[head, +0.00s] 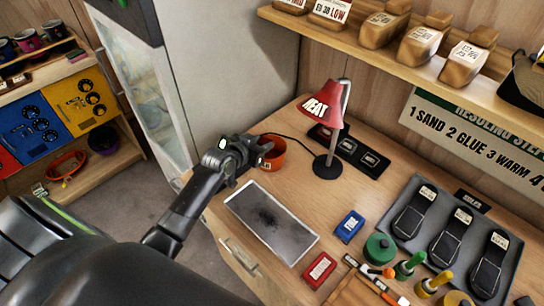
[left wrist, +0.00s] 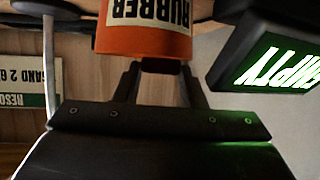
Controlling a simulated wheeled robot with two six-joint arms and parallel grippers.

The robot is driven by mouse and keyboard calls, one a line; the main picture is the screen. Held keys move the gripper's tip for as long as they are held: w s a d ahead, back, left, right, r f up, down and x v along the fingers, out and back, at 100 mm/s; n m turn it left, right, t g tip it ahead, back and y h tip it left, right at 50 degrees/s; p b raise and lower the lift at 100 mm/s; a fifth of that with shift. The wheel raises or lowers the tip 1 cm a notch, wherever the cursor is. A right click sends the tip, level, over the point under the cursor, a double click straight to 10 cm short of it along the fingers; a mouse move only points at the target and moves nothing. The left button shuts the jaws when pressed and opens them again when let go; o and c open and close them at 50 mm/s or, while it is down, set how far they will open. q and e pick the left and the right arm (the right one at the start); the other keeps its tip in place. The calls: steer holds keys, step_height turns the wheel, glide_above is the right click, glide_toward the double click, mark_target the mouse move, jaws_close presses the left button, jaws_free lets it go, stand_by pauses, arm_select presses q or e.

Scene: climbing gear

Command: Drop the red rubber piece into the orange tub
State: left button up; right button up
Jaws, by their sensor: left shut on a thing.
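The orange tub (head: 272,157) stands on the workbench near its far left edge. In the left wrist view the tub (left wrist: 143,40) is upside down in the picture, with a RUBBER label. My left gripper (head: 256,150) is right beside the tub, and its fingers (left wrist: 160,80) show below the tub in the wrist view. They are shut on a small dark piece (left wrist: 161,66); its true colour is hard to tell. A red labelled block (head: 319,270) lies on the bench at the front. I cannot tell whether it is rubber. My right gripper is not visible.
A red HEAT lamp (head: 322,105) stands right of the tub. A grey flat panel (head: 270,222) and a blue block (head: 350,226) lie on the bench. A tray of shoes (head: 407,238) is at the right. A lit EMPTY sign (left wrist: 275,67) shows in the wrist view.

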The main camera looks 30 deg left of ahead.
arm_select(q)
steer(key=o, duration=1)
steer(key=b+v, duration=0.1)
steer(key=v, duration=1.6)
steer(key=shift+s+b, duration=0.25)
steer(key=shift+b, duration=0.15)
